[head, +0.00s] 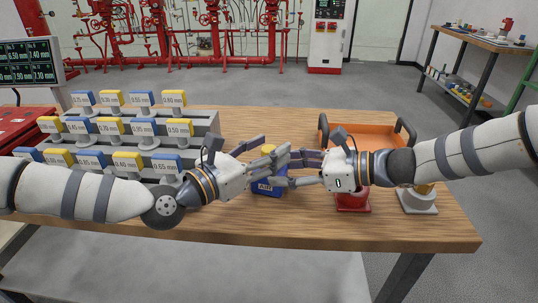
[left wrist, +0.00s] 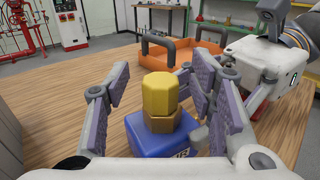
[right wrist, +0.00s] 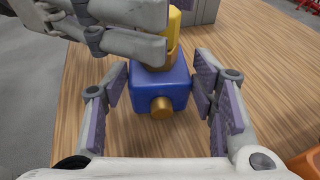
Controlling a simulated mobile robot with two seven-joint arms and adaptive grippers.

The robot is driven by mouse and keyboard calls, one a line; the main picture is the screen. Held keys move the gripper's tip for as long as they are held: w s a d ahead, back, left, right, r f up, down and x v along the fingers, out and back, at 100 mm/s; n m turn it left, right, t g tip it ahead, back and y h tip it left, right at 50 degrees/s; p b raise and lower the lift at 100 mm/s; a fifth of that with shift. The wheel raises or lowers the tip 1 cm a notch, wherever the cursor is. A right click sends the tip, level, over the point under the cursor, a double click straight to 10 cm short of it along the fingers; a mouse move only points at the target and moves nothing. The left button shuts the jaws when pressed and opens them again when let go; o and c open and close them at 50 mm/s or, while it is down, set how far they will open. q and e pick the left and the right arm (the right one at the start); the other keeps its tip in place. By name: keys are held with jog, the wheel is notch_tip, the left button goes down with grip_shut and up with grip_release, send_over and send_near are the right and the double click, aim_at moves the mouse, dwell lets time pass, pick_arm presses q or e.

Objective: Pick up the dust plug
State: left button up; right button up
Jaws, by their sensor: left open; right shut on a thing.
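The blue valve body (head: 268,188) stands on the wooden bench, with lettering on its front. A yellow hexagonal cap, which appears to be the dust plug (left wrist: 158,92), sits on top of it over a brass hex collar (left wrist: 168,122). My left gripper (head: 266,146) is open, its fingers on either side of the plug with gaps showing. My right gripper (right wrist: 160,85) is shut on the blue body, one finger at each side. A round brass stub (right wrist: 162,107) faces the right wrist camera. My left fingers partly hide the plug in the right wrist view.
A stepped grey rack (head: 140,142) with labelled blue and yellow blocks stands at left. An orange tray (head: 375,134) with dark handles lies behind my right gripper. A red-based part (head: 353,200) and a grey-based part (head: 418,203) stand at right. The front bench strip is clear.

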aim_at(270, 148)
pick_arm(q)
jog(key=shift+w+d, duration=0.35)
jog(key=shift+w, duration=0.05)
jog(key=c, duration=1.1)
jog(key=shift+o, duration=0.2)
notch_tip(270, 148, up, 10)
pick_arm(e)
jog(key=o, duration=1.9)
jog(key=shift+o, duration=0.2)
